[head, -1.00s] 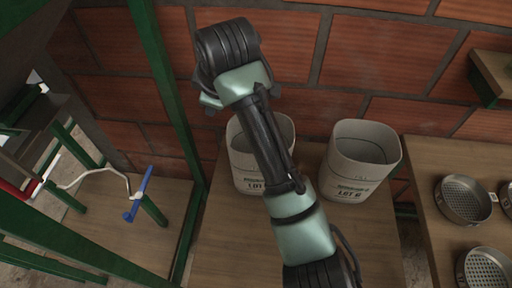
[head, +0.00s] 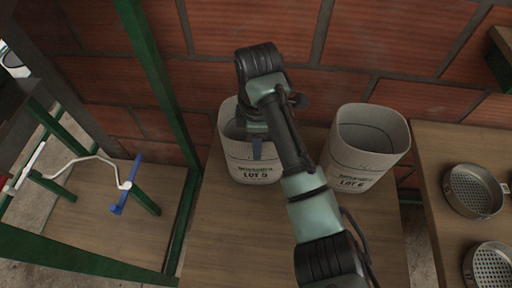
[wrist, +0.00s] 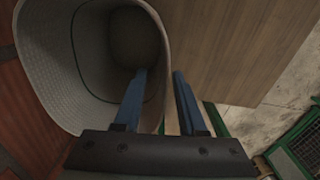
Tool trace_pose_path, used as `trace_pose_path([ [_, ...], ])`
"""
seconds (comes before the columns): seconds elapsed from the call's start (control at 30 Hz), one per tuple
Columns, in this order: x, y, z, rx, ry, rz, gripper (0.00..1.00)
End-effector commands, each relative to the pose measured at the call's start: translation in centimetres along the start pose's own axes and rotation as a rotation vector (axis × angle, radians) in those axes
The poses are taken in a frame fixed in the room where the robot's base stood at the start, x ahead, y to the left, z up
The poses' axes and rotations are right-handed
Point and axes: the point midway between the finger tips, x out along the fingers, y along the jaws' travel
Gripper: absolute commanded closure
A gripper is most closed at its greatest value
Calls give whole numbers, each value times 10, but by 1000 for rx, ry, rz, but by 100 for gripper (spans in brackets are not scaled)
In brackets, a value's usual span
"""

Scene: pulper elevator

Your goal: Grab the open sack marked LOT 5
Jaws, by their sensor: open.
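The open sack marked LOT 5 (head: 246,172) stands upright on a wooden table, pale with dark print and a wide open mouth. My gripper (head: 257,150) points down at its near rim, and my arm hides part of the sack. In the wrist view the sack (wrist: 48,62) fills the upper left. My gripper (wrist: 160,72) is open there, with two blue fingers apart. The left finger is over the sack's mouth and the right one is outside its wall, so the rim lies between them. I cannot tell whether either finger touches it.
A similar open sack marked LOT 6 (head: 368,150) stands close on the right. Metal sieves (head: 472,190) sit on another table further right. A green post (head: 150,60) and a crank with a blue handle (head: 127,185) are on the left. A brick wall (head: 400,45) is behind.

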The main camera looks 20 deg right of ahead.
Motion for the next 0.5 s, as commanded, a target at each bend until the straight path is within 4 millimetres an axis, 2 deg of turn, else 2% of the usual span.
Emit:
trace_pose_path([
  [0.23,36,-7,-3,2,0,-3,60],
  [0.33,44,-7,-3,1,0,-2,60],
  [0.5,45,-6,-4,1,0,0,60],
])
